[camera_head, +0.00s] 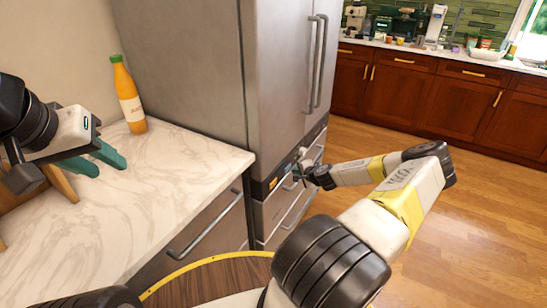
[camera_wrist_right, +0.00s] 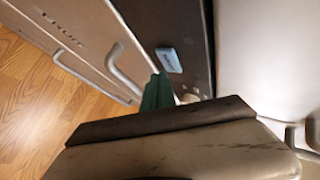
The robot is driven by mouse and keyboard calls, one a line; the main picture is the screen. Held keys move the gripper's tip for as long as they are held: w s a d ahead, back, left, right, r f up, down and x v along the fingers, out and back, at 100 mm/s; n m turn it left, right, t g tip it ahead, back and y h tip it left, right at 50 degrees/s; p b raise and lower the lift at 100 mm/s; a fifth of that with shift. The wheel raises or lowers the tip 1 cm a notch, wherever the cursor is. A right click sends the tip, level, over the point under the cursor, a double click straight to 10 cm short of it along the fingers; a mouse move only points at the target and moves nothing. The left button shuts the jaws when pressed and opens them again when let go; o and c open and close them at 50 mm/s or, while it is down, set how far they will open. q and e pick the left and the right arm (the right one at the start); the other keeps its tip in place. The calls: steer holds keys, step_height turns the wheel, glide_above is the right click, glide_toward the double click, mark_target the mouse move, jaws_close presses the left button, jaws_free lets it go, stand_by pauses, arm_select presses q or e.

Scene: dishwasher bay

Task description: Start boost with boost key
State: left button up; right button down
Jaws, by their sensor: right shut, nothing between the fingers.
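A light-blue rectangular key (camera_wrist_right: 169,60) sits on a dark panel strip (camera_wrist_right: 190,25) in the right wrist view. Its lettering is too small to read, so I cannot confirm it is the boost key. My right gripper (camera_wrist_right: 158,92) has its green fingers shut together and empty, just below the key in the picture. I cannot tell whether they touch the panel. In the head view my right gripper (camera_head: 300,170) is at the front of the steel appliance, partly hidden by its own wrist. My left gripper (camera_head: 98,160) is open and empty above the marble counter.
An orange bottle (camera_head: 129,95) with a green cap stands on the marble counter (camera_head: 165,195). A tall steel fridge-like unit (camera_head: 205,70) stands beside it. Bar handles (camera_wrist_right: 122,72) stick out near my right gripper. The wooden floor (camera_head: 480,200) at right is clear.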

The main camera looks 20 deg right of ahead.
stand_by(0.6)
steer(key=shift+w+a, duration=0.25)
steer(key=shift+w, duration=0.05)
steer(key=shift+w+a, duration=0.25)
steer(key=shift+w, duration=0.05)
stand_by(0.6)
stand_by(0.4)
steer(key=shift+s+d, duration=0.45)
steer(key=shift+s, duration=0.15)
steer(key=s+d, duration=0.3)
steer(key=shift+s+d, duration=0.15)
steer(key=shift+s, duration=0.25)
stand_by(0.7)
